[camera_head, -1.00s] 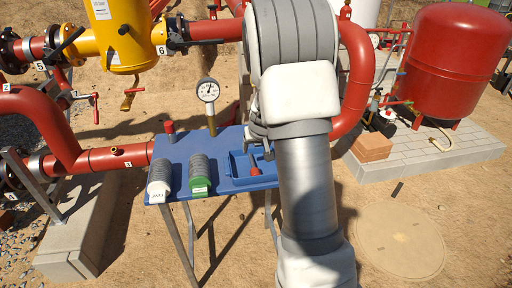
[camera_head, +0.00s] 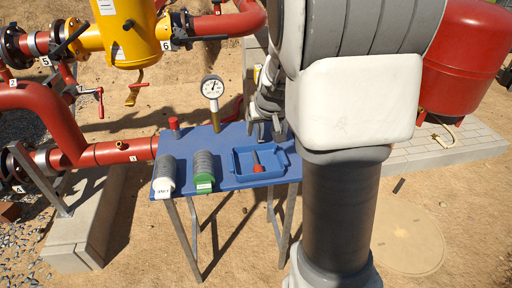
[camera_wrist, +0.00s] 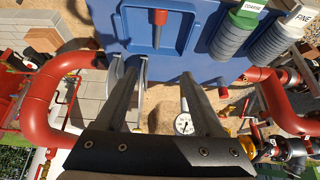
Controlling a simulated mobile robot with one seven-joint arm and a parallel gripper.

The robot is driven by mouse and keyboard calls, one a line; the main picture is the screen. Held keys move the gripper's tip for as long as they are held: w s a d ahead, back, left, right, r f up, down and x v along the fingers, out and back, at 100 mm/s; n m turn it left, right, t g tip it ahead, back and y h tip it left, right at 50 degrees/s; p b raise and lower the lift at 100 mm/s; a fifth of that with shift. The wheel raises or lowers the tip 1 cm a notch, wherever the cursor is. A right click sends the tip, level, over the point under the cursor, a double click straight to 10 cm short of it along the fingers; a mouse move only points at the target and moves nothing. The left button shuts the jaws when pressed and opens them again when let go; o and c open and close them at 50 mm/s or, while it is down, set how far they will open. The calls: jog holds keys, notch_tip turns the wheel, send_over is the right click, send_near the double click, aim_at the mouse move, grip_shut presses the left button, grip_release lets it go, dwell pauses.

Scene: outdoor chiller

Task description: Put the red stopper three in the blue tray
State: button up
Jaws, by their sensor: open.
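The blue tray (camera_head: 279,160) sits at the right of the blue table. A red-topped piece with a dark stem (camera_head: 256,160) lies in it, also seen in the wrist view (camera_wrist: 160,17). I cannot read a number on either red piece. My gripper (camera_head: 265,129) is over the back edge of the table, just behind the tray. In the wrist view my gripper (camera_wrist: 162,72) has its fingers apart with nothing between them. My arm hides the table's right side in the head view.
A white cylinder (camera_head: 164,174) and a green-ended cylinder (camera_head: 204,169) lie left of the tray. A gauge on a brass stem (camera_head: 212,88) rises at the table's back edge. Red pipes (camera_head: 40,106) run left and behind. Bare table shows between gauge and cylinders.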

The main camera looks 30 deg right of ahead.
jog(key=s+a+r+n+y, duration=0.1)
jog(key=s+a+r, duration=0.4)
jog(key=a+r, duration=0.15)
jog(key=s+a+r, duration=0.1)
jog(key=s+a, duration=0.2)
jog(key=s, duration=0.3)
jog(key=s+a+r+n, duration=0.1)
jog(key=s+a, duration=0.2)
jog(key=s, duration=0.4)
jog(key=s+a+r+n, duration=0.1)
jog(key=s+a, duration=0.2)
jog(key=s, duration=0.3)
jog(key=shift+s+a+r, duration=0.15)
jog(key=shift+a+r, duration=0.1)
jog(key=shift+r, duration=0.05)
jog(key=shift+r, duration=0.1)
notch_tip(320, 180, up, 2)
jog(key=shift+p, duration=1.05)
